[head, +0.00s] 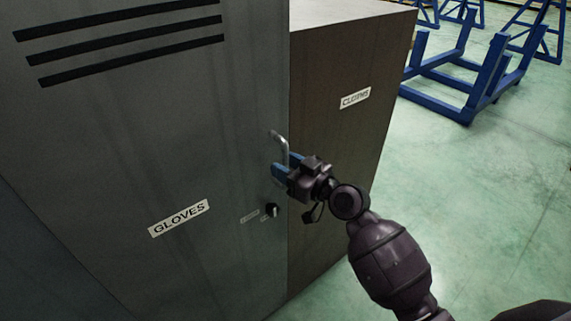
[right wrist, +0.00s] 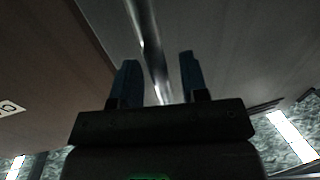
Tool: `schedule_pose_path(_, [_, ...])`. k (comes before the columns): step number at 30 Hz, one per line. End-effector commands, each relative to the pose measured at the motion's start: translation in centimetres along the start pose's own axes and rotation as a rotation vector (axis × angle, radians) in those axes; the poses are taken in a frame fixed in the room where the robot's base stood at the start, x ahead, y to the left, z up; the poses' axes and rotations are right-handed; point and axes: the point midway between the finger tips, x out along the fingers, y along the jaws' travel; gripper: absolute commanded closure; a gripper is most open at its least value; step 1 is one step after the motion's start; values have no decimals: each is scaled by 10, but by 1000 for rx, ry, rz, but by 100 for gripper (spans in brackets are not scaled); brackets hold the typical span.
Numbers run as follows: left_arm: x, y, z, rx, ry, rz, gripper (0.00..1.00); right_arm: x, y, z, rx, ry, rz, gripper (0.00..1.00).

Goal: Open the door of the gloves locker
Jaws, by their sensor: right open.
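The gloves locker (head: 130,140) is a grey metal cabinet with a "GLOVES" label (head: 179,218) on its door. The door looks shut. Its silver bar handle (head: 279,143) is near the door's right edge. In the right wrist view the handle (right wrist: 147,40) runs between the two blue fingers of the gripper (right wrist: 158,80), with a gap on either side. My left gripper is not in view.
A brown cabinet labelled "CLOTHS" (head: 355,98) stands directly to the right of the gloves locker. Blue metal frames (head: 468,105) stand on the green floor at the back right. The floor (head: 490,210) to the right is clear.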

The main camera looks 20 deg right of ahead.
Motion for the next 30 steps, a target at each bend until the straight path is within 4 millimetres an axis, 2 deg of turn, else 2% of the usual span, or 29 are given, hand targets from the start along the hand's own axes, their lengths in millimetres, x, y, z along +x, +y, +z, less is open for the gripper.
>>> schedule_pose_path(11, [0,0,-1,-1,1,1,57,4,0,0,0,-1,0,61])
schedule_pose_path(18, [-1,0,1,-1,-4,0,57,4,0,0,0,-1,0,98])
schedule_pose_path(19, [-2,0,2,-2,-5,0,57,4,0,0,0,-1,1,100])
schedule_pose_path(30, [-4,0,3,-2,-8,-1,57,4,0,0,0,0,3,100])
